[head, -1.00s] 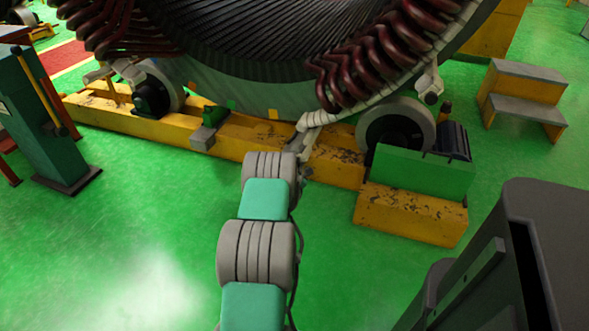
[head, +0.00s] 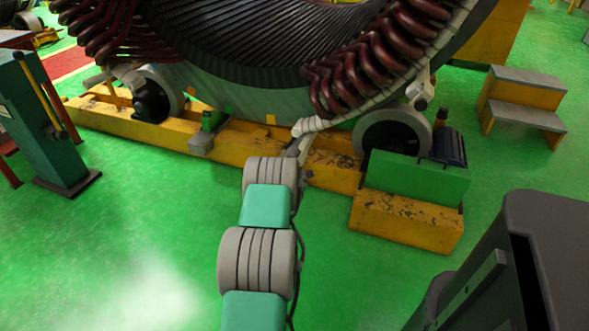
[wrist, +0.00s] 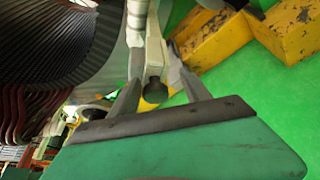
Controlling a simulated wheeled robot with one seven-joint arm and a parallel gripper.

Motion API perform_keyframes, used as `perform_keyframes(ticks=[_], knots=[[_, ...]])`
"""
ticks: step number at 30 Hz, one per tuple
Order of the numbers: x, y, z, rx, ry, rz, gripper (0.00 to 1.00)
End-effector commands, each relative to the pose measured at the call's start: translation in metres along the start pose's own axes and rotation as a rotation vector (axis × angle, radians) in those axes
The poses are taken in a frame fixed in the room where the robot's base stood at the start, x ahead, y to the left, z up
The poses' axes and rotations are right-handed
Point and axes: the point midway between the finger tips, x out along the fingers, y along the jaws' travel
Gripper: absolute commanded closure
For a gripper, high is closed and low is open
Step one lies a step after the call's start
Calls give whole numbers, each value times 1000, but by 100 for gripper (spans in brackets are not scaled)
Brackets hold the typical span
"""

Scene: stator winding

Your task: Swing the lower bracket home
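The lower bracket (head: 312,125) is a pale, cream-coloured arm at the lower edge of the stator ring (head: 255,98), beside the right roller. In the wrist view the bracket (wrist: 154,52) runs down from the top between my fingers and ends in a dark round knob. My gripper (head: 300,147) is small in the head view, just below the bracket. In the wrist view the two grey fingers of my gripper (wrist: 154,55) stand on either side of the bracket. Whether they touch or clamp it is unclear. The bracket's contact with the stator is not clearly visible.
Rollers (head: 393,140) on a worn yellow base (head: 225,145) stand under the stator. A green block (head: 418,180) sits at the right front. Yellow steps (head: 522,100) stand at right and a green post (head: 48,120) at left. The green floor in front is mostly clear.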

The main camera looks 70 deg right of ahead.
Motion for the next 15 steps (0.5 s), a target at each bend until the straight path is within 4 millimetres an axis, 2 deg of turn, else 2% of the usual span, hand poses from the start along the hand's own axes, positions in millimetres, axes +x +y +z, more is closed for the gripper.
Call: perform_keyframes(ticks=[8, 11, 15], knots=[[-4, 3, -4, 0, 7, 3, 45], [-19, 4, -2, 0, 7, 3, 45], [-50, 5, -1, -1, 7, 5, 45]])
